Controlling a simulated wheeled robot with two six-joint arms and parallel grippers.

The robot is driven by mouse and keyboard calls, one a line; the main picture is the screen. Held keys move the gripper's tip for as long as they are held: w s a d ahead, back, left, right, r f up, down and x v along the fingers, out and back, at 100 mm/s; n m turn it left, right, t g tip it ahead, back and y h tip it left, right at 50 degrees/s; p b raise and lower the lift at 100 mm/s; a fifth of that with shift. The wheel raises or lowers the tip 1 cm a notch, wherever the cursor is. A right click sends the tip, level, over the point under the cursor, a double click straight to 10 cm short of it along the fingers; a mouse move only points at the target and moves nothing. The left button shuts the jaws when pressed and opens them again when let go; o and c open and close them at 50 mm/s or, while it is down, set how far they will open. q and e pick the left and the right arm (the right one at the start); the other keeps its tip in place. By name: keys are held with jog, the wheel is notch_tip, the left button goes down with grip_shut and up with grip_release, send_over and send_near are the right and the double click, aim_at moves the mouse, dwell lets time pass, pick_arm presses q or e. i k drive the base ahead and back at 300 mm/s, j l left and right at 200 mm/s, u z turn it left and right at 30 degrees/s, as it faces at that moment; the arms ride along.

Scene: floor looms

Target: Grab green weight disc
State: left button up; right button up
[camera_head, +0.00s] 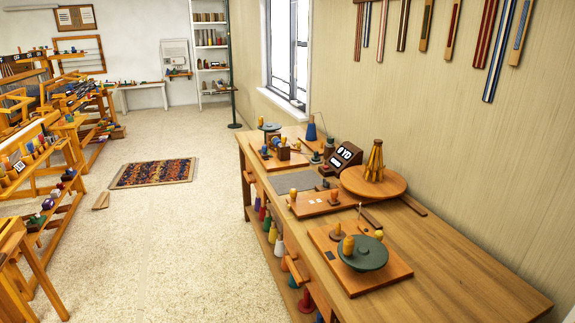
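A dark green round disc (367,257) lies on a square wooden board (392,277) on the near part of the wooden bench (470,285). A smaller dark green disc (270,126) shows at the far end of the same bench, above another wooden board. I cannot tell for sure which of these is the weight disc. Neither of my grippers is in view.
A round wooden turntable (385,183) with a wooden cone frame and a dark display box (343,157) stand farther along the bench. Coloured cones (279,245) fill the shelf below. The floor left of the bench (185,235) is clear. A rug (153,173) lies farther off.

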aim_at(315, 159)
jog(key=i+j+z, duration=0.2)
jog(key=i, duration=0.3)
jog(key=i+j+z, duration=0.2)
jog(key=i, duration=0.3)
jog(key=j, duration=0.1)
